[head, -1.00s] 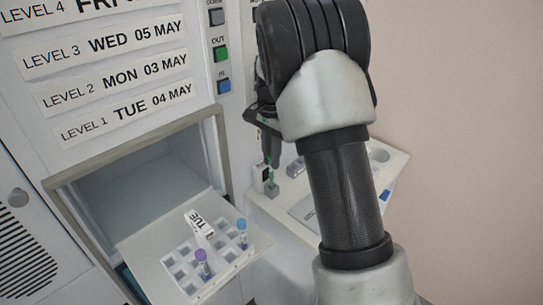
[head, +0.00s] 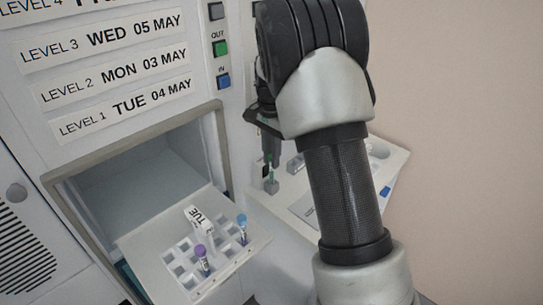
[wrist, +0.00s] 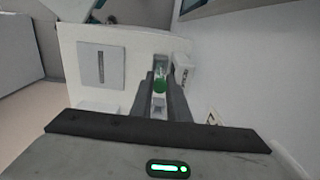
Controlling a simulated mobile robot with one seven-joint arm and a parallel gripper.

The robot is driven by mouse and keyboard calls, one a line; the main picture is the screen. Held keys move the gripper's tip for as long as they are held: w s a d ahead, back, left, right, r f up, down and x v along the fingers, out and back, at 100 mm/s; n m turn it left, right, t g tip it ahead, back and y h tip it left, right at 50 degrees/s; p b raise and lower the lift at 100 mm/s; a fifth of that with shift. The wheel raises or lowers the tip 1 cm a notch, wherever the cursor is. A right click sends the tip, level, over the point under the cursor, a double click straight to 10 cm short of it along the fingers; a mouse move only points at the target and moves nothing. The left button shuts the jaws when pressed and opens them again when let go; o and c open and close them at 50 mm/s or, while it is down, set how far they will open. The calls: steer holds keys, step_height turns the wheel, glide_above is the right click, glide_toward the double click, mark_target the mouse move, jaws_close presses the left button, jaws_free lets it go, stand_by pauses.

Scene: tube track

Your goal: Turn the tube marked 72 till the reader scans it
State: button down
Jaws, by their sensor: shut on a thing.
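My gripper (wrist: 160,98) points down with both fingers shut around a tube with a green cap (wrist: 160,86). In the head view, the arm covers most of my gripper (head: 270,152), and the tube shows only as a thin upright shape above a small grey holder (head: 272,187). A small white box (wrist: 184,70), which may be the reader, stands just right of the fingers in the wrist view. The number on the held tube cannot be read. Whether the reader has scanned it cannot be told.
An open drawer rack (head: 173,283) at the lower left holds a purple-capped tube (head: 202,257) and a blue-capped tube (head: 242,226), with a TUE tag (head: 200,218). The cabinet has a green OUT button (head: 221,48) and a blue IN button (head: 223,81). A beige wall (head: 470,120) is at the right.

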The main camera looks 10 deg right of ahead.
steer(key=shift+f, duration=0.15)
steer(key=shift+f, duration=0.5)
steer(key=c, duration=1.6)
jaws_free()
steer(key=shift+w+a+r, duration=0.1)
steer(key=shift+a+r, duration=0.05)
